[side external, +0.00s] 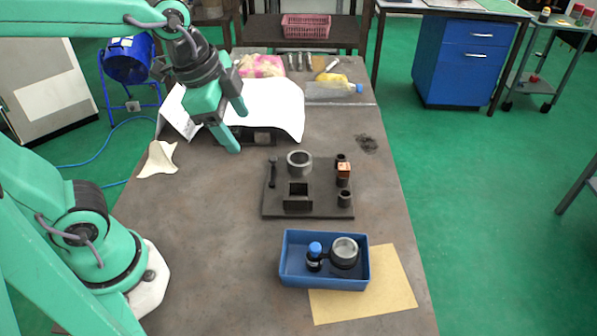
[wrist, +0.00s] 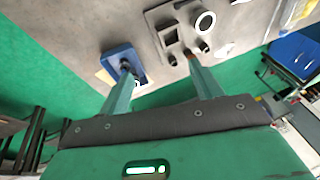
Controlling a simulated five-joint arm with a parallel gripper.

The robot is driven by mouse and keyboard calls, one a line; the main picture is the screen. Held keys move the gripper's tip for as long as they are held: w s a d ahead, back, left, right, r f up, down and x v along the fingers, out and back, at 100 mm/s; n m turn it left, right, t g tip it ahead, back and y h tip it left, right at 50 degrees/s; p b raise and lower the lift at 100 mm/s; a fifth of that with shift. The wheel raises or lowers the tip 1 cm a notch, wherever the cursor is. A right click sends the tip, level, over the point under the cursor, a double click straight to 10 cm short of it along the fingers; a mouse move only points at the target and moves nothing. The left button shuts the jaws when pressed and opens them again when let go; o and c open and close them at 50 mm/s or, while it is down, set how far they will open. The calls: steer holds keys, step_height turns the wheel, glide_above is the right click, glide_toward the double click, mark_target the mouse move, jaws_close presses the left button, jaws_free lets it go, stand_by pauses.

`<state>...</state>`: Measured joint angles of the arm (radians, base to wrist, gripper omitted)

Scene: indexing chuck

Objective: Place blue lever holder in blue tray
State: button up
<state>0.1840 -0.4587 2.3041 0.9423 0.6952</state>
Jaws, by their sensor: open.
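The blue tray (side external: 287,265) stands on the near part of the table, partly over a tan sheet; it also shows in the wrist view (wrist: 118,53). Inside it, at the left, a small dark piece with a blue top (side external: 314,254) stands upright; it looks like the blue lever holder. A dark round piece with a grey ring top (side external: 344,253) sits beside it in the tray. My gripper (side external: 238,128) is open and empty, above the table, behind and left of the tray. In the wrist view my gripper's fingers (wrist: 160,64) are spread apart.
A dark fixture plate (side external: 322,208) behind the tray carries a grey ring (side external: 299,163), a square socket (side external: 298,197), short posts and an orange-topped piece (side external: 344,169). White paper (side external: 275,100), a bottle (side external: 340,88) and a cream scrap (side external: 159,159) lie farther back. Table left of the tray is clear.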

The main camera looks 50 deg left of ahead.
steer(key=s+a+n+t, duration=0.1)
steer(key=s+a+n, duration=0.4)
steer(key=n, duration=0.5)
steer(key=shift+f+t+y, duration=0.3)
steer(key=shift+y, duration=0.1)
steer(key=shift+s, duration=0.1)
stand_by(0.4)
